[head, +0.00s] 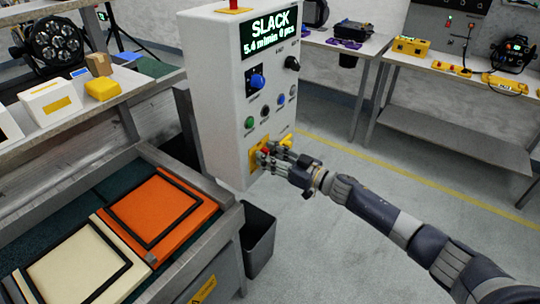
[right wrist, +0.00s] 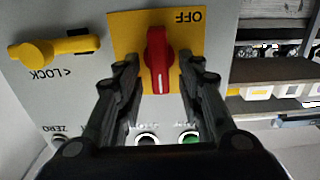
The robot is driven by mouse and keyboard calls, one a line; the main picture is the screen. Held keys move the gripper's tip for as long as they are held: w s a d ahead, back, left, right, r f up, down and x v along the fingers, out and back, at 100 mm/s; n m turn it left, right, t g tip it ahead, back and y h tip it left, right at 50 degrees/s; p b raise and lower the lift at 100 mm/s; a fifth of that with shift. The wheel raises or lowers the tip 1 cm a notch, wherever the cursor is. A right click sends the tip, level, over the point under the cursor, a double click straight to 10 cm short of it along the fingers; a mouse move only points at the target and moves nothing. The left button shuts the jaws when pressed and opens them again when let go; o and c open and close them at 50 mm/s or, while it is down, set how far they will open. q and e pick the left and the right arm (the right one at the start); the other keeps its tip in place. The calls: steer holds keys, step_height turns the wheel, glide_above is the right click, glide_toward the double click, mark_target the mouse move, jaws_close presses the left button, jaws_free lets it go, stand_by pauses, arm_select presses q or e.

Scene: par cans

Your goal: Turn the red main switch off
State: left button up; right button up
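The red main switch (right wrist: 158,62) is a red knob with a white mark on a yellow plate (right wrist: 123,30); the plate reads OFF, upside down in the right wrist view. The knob's long side lies upright in that picture. In the head view the switch (head: 265,150) sits low on the grey control box (head: 222,90), partly hidden by my right gripper (head: 273,157). In the right wrist view my right gripper (right wrist: 160,75) is open, one finger on each side of the knob. Gaps show between fingers and knob; contact is not visible. My left gripper is out of view.
A yellow lock lever (right wrist: 45,52) is beside the switch plate. Other knobs and buttons, including a blue knob (head: 257,81) and green button (head: 249,122), sit above. A dark bin (head: 258,240) stands below the box. The floor to the right is clear.

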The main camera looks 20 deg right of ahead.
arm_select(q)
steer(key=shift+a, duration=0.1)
arm_select(e)
jaws_close()
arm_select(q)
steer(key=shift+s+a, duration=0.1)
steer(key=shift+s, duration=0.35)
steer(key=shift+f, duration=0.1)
arm_select(e)
steer(key=shift+n, duration=0.4)
arm_select(q)
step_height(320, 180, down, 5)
steer(key=b, duration=0.5)
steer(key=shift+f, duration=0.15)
arm_select(e)
steer(key=n, duration=0.5)
steer(key=a+f+n, duration=0.1)
steer(key=n, duration=0.5)
steer(key=s+n, duration=0.1)
steer(key=n, duration=0.5)
steer(key=shift+a+f, duration=0.15)
steer(key=shift+f, duration=0.2)
arm_select(q)
steer(key=shift+b, duration=0.3)
